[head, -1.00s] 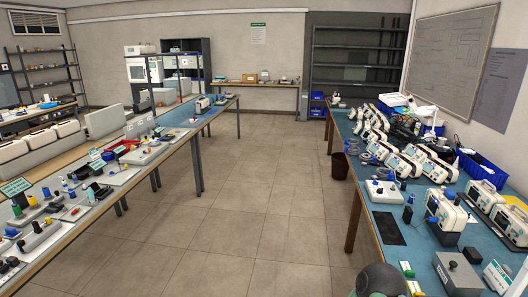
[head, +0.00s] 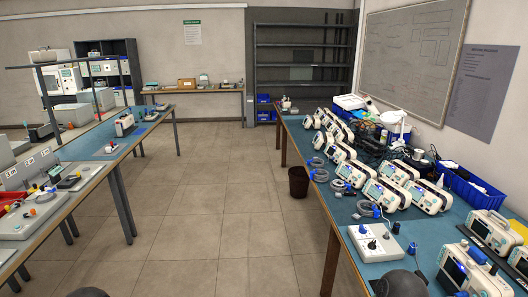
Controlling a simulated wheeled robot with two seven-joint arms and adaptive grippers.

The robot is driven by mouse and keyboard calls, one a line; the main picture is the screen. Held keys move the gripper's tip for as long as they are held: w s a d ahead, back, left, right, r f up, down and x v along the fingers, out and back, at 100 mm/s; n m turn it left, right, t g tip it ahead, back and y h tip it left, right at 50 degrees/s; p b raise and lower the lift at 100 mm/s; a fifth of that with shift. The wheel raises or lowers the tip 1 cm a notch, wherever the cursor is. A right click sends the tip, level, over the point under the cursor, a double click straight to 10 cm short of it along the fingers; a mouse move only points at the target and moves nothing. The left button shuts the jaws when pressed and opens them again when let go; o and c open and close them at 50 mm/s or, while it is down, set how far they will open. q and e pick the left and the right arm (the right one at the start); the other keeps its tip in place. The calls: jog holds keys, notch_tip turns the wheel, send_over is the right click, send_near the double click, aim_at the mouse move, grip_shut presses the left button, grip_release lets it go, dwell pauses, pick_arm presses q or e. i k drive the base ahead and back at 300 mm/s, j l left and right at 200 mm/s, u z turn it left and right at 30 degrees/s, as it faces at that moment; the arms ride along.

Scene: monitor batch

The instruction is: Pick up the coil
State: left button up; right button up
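Several grey coiled cables lie on the blue-topped right-hand bench, beside white patient monitors. One coil (head: 367,208) with a blue end lies nearest, by the front monitor. Another coil (head: 340,186) lies behind it, and a further coil (head: 319,175) lies near the bench's left edge. I cannot tell which one the task means. Neither gripper is in view; only dark rounded parts of my arms show at the bottom edge.
The right bench (head: 345,224) also holds a white box with black knobs (head: 375,242) and blue bins (head: 468,188). A dark waste bin (head: 298,181) stands against the bench's left side. The tiled aisle (head: 215,205) is clear. The left bench (head: 75,205) holds instruments.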

aim_at(319, 170)
jog(key=i, duration=1.95)
jog(key=z, duration=0.05)
